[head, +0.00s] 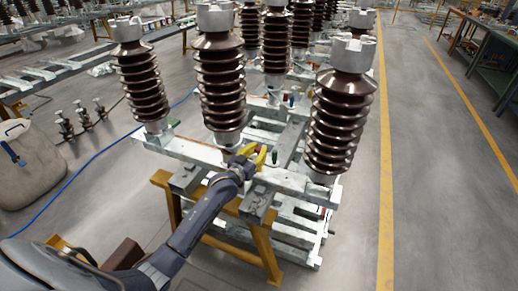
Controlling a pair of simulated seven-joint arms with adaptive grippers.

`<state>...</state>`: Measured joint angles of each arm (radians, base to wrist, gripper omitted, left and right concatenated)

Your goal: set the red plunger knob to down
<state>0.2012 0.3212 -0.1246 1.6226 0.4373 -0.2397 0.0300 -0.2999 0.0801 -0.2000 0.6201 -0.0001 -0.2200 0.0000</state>
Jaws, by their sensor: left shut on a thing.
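My left gripper (255,155), with yellow fingers, reaches in from the lower left to the near beam of the steel frame. It is shut on the red plunger knob, of which only a small bit of red shows between the fingers. The knob's height is too small and too covered to tell. A green knob (274,157) stands just right of the fingers, apart from them. My right gripper is not in view.
Brown ribbed insulators (344,120) stand on the pale steel frame (292,178), close on both sides of my left gripper. Yellow trestle legs (265,250) hold the frame up. A grey-beige bag (30,170) is at the left. The floor at right is clear.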

